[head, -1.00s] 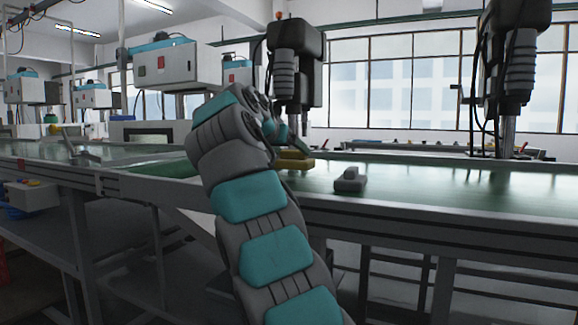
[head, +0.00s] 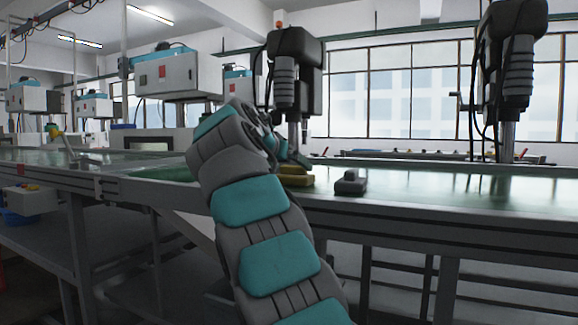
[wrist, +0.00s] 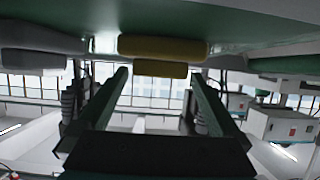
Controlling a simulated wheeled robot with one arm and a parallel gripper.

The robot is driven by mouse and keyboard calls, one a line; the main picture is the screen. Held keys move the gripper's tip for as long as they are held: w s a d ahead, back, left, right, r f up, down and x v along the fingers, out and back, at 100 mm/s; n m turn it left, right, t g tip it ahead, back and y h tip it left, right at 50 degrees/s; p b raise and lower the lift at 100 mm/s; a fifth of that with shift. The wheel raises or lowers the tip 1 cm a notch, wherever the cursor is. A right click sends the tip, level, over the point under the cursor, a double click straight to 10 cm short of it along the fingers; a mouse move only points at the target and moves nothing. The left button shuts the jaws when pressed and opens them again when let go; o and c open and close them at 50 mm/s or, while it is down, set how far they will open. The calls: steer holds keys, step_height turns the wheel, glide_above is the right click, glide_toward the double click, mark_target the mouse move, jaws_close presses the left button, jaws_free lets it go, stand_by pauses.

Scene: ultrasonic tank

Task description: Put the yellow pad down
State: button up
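The yellow pad (head: 296,181) rests on the green bench top, left of a similar grey pad (head: 350,184). In the wrist view, which is upside down, the yellow pad (wrist: 163,46) has a wide base and a narrower raised grip. My gripper (wrist: 159,74) has its two green fingers spread on either side of that grip, with a small gap showing on each side. In the head view my arm hides part of the gripper (head: 290,158), which sits just above the pad.
The green bench top (head: 450,190) is clear to the right of the grey pad. A black column-mounted machine (head: 288,80) stands behind the yellow pad, and another (head: 512,75) stands at the right.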

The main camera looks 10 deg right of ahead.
steer(key=shift+r, duration=0.2)
steer(key=v, duration=1.2)
